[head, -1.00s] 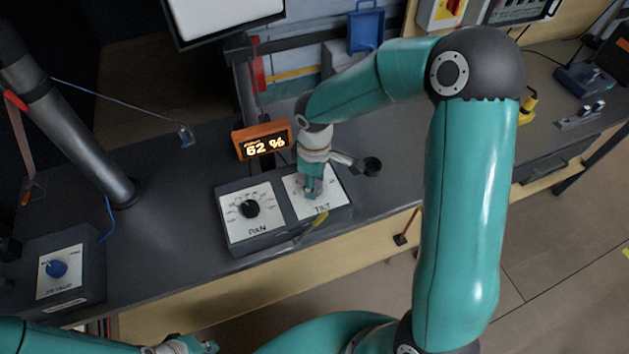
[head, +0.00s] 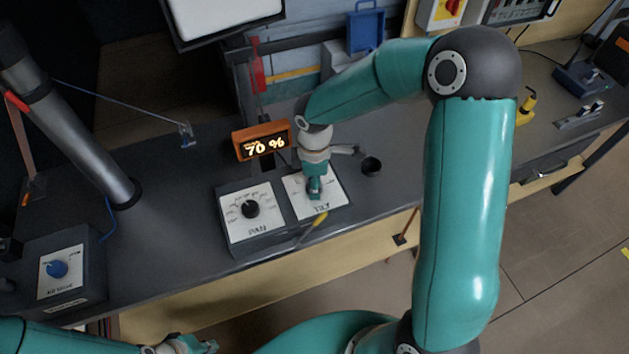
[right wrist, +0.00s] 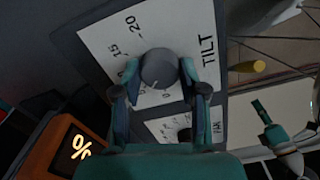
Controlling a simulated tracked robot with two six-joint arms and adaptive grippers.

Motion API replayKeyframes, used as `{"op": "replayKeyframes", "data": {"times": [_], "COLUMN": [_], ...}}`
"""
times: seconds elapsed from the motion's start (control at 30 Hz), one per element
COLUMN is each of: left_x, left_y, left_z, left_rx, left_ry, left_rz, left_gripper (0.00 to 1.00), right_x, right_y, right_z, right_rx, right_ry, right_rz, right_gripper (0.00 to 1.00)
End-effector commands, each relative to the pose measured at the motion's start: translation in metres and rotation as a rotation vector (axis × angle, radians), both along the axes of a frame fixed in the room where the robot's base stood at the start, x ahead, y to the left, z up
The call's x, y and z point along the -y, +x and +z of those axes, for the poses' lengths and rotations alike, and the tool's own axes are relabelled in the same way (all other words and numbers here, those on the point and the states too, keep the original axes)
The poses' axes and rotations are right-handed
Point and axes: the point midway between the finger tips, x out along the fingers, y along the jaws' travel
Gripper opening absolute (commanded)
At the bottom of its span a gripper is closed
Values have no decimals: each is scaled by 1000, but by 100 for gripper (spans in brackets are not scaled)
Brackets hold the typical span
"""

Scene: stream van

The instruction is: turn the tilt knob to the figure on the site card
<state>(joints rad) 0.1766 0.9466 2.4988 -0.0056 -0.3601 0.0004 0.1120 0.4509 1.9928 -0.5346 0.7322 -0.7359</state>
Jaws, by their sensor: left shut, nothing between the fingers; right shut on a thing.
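The tilt knob (right wrist: 162,69) is a round grey knob on a white TILT plate (right wrist: 100,40) in the right wrist view. Figures including -15 and -20 show on the plate; others are covered. My right gripper (right wrist: 160,80) is shut on the knob, a finger on each side. In the head view my right gripper (head: 314,192) comes down over the TILT plate and hides the knob. An orange display (head: 261,141) behind the panel reads 70 %. My left gripper (head: 190,345) is shut and empty at the bottom edge. I cannot make out a site card.
The pan knob (head: 250,209) stands on its plate left of TILT. A blue knob (head: 57,268) is on a box at the far left. A yellow object (head: 320,218) lies at the panel's front edge.

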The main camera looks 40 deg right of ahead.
Motion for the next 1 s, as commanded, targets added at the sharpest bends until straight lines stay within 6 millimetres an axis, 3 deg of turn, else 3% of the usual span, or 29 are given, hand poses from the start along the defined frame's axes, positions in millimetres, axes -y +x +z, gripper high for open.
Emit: {"op": "replayKeyframes", "data": {"times": [0.17,0.2,0.33,0.73,1.0], "left_x": [0,0,0,0,0], "left_y": [0,0,0,0,0], "left_z": [0,0,0,1,1], "left_rx": [0,0,0,0,0], "left_ry": [0,0,0,0,0], "left_rz": [0,0,0,0,0], "left_gripper": [0,0,0,0,0], "right_x": [1,1,1,0,0], "right_y": [2,2,1,1,3], "right_z": [1,1,1,5,45], "right_rx": [5,5,4,3,8], "right_ry": [-2,-2,-1,-1,-2], "right_rz": [-1,-1,-2,-2,-3], "right_gripper": [7,47,67,67,67]}}
